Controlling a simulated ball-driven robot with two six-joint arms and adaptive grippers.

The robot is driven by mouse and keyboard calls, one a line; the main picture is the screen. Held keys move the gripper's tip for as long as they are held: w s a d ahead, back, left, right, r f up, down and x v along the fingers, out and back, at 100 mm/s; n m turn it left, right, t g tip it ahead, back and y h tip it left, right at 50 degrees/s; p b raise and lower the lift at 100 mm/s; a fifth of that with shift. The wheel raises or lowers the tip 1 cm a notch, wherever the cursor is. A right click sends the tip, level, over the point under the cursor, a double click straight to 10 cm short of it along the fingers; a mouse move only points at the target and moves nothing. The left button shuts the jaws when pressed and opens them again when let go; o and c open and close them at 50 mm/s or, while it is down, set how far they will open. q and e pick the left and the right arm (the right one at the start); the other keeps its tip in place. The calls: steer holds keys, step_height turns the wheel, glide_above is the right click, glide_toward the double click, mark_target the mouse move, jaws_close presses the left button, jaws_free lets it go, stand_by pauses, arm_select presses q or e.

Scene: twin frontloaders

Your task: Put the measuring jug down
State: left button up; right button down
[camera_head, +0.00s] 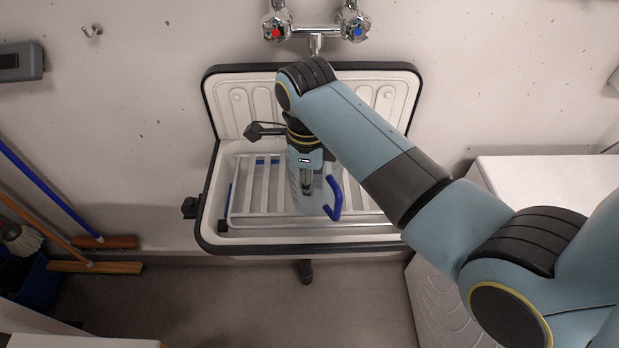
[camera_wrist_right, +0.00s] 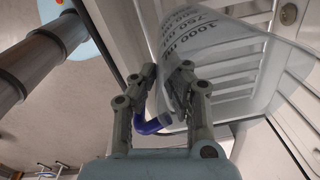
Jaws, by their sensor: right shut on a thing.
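The measuring jug (camera_head: 294,188) is clear, with a blue handle (camera_head: 335,203) on its right side in the head view. It is over the white slatted rack (camera_head: 262,196) in the sink; I cannot tell whether it touches the slats. My right gripper (camera_head: 307,184) points down at the jug and is shut on it. In the right wrist view the jug's printed wall (camera_wrist_right: 205,40) is close to the fingers (camera_wrist_right: 167,78), with the handle beside them. My arm and gripper hide part of the jug. My left gripper is not in view.
The white sink (camera_head: 225,168) has a dark rim and a raised back. Taps (camera_head: 316,33) are on the wall above it. Rack slats left of the jug are bare.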

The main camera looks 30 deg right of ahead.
steer(key=c, duration=1.4)
jaws_free()
steer(key=shift+c, duration=0.2)
steer(key=shift+r, duration=0.15)
steer(key=shift+r, duration=0.35)
step_height(320, 180, up, 12)
steer(key=shift+s+a+r, duration=0.2)
steer(key=shift+a, duration=0.05)
steer(key=shift+f, duration=0.1)
